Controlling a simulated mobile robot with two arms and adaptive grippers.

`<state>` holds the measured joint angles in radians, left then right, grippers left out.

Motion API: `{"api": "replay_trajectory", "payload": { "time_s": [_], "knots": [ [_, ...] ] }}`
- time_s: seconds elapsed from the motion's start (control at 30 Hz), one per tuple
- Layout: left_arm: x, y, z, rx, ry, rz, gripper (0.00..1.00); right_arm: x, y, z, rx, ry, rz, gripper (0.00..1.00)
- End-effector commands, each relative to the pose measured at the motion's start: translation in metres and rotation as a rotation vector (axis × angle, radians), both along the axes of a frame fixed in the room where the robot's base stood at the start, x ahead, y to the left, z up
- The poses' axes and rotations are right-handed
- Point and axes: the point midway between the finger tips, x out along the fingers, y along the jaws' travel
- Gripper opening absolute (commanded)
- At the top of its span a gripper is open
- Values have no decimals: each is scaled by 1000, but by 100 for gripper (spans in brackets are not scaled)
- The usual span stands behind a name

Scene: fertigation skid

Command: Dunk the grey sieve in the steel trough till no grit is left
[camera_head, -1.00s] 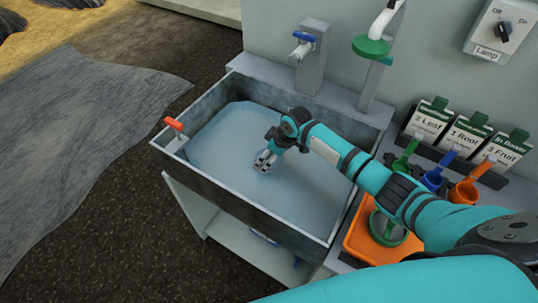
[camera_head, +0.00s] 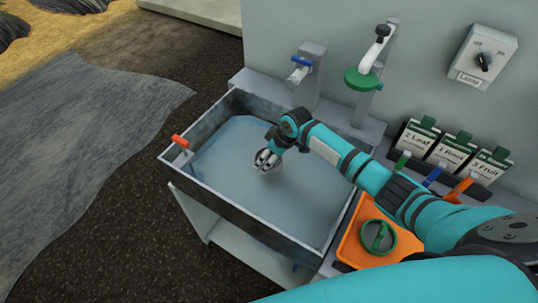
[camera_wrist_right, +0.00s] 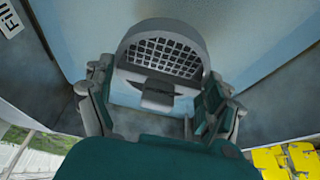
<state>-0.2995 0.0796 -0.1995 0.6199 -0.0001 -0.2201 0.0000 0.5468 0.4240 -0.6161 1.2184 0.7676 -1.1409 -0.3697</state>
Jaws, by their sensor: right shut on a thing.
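The steel trough (camera_head: 240,217) holds pale blue water (camera_head: 285,195). My right gripper (camera_head: 267,160) is low over or at the water near the trough's middle. In the right wrist view the gripper (camera_wrist_right: 158,112) is shut on the grey sieve (camera_wrist_right: 128,52), with a finger on either side of its handle. The sieve's rounded rim and dark mesh point away from the gripper. I cannot tell whether grit lies on the mesh or how deep the sieve sits. The head view hardly shows the sieve. My left gripper is out of view.
A blue-handled tap (camera_head: 301,67) and a green-collared spout (camera_head: 364,78) stand behind the trough. An orange tray (camera_head: 350,246) with a green round item (camera_head: 378,237) lies to its right. Labelled cards (camera_head: 450,152) and a lamp switch (camera_head: 484,60) are farther right.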

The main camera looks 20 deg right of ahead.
Motion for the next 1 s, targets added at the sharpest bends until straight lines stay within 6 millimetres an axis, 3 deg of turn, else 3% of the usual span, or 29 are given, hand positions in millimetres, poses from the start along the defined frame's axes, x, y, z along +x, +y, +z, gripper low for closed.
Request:
{"api": "replay_trajectory", "payload": {
  "time_s": [1.0],
  "knots": [
    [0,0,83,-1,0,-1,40,0,0,86,1,-1,0,55]
  ]
}}
